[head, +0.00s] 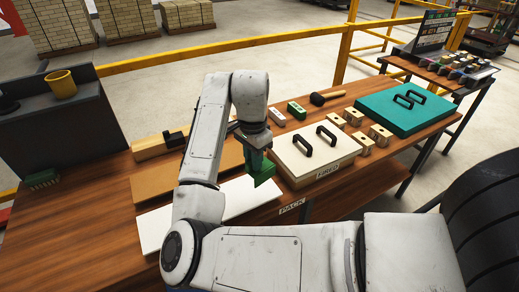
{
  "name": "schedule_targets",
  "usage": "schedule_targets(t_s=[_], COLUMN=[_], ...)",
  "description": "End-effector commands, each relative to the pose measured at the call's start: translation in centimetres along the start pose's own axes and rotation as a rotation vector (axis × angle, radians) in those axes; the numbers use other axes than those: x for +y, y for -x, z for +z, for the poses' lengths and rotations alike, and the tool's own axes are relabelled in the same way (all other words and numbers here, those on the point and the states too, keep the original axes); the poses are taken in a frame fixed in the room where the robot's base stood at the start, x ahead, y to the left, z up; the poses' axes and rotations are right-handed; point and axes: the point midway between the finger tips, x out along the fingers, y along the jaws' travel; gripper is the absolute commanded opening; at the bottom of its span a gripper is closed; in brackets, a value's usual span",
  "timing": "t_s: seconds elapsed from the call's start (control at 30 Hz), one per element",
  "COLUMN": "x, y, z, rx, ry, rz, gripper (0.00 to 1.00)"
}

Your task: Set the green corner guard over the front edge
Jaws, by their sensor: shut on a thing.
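A green angled piece, the green corner guard (263,172), hangs below my gripper (257,150). My gripper is shut on it, with the fingers largely hidden by my arm and the guard. The box's front edge (325,175) is in view.
A green block (297,110), a white block (277,117) and a dark mallet (318,99) lie behind the box. Several tan blocks (380,134) stand right of it, near a teal lid (404,106). A dark cabinet with a yellow mug (61,85) stands at left.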

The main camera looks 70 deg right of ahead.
Motion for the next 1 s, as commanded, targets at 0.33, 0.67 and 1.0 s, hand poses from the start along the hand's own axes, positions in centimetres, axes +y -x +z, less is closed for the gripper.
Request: schedule_targets(t_s=[0.33, 0.67, 1.0], x=[1.4, 3.5, 4.9], y=[-3.6, -9.2, -13.0], z=[7.2, 18.3, 25.8], rx=[0.003, 0.004, 0.001], ry=[0.475, 1.227, 1.733], rz=[0.004, 0.007, 0.006], gripper=[0.00, 0.00, 0.00])
